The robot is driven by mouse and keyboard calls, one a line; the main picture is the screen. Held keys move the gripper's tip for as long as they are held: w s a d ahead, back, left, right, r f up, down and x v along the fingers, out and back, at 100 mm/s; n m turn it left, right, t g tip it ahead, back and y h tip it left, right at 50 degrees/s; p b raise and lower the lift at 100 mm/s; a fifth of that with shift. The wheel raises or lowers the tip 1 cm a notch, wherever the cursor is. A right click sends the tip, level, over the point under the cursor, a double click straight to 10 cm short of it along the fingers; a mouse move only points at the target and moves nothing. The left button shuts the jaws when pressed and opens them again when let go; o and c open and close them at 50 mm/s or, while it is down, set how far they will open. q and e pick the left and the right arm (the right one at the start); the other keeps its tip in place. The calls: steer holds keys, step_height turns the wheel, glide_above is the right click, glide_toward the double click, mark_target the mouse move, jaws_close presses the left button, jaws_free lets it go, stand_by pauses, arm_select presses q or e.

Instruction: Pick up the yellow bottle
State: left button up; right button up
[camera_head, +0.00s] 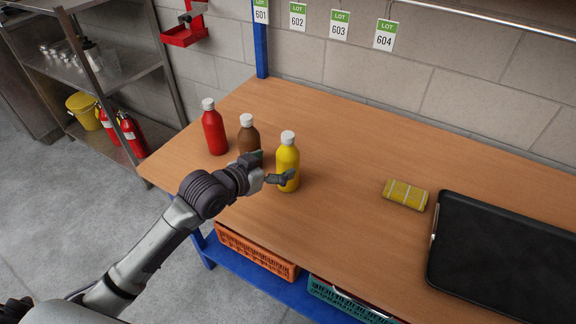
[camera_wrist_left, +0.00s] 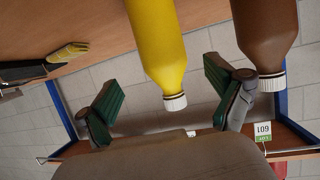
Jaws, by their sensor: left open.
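The yellow bottle (camera_head: 287,160) with a white cap stands upright on the wooden table, at the right end of a row of bottles. My left gripper (camera_head: 270,167) is at the bottle's left side, open, with one finger reaching across its front. In the left wrist view, which is upside down, the yellow bottle (camera_wrist_left: 158,40) appears between the two spread green-padded fingers of my left gripper (camera_wrist_left: 163,95), nearer the right finger. No grip on the bottle shows. My right gripper is not in view.
A brown bottle (camera_head: 248,136) stands close left of the yellow one, behind my gripper; a red bottle (camera_head: 214,130) is farther left. The table (camera_head: 340,150) between is clear.

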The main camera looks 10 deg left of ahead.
mark_target(288, 156)
arm_select(q)
steer(key=shift+p+x, duration=0.35)
steer(key=shift+x, duration=3.05)
steer(key=shift+a, duration=0.2)
steer(key=c, duration=1.3)
steer(key=shift+w+r, duration=0.1)
steer(key=shift+r, duration=0.05)
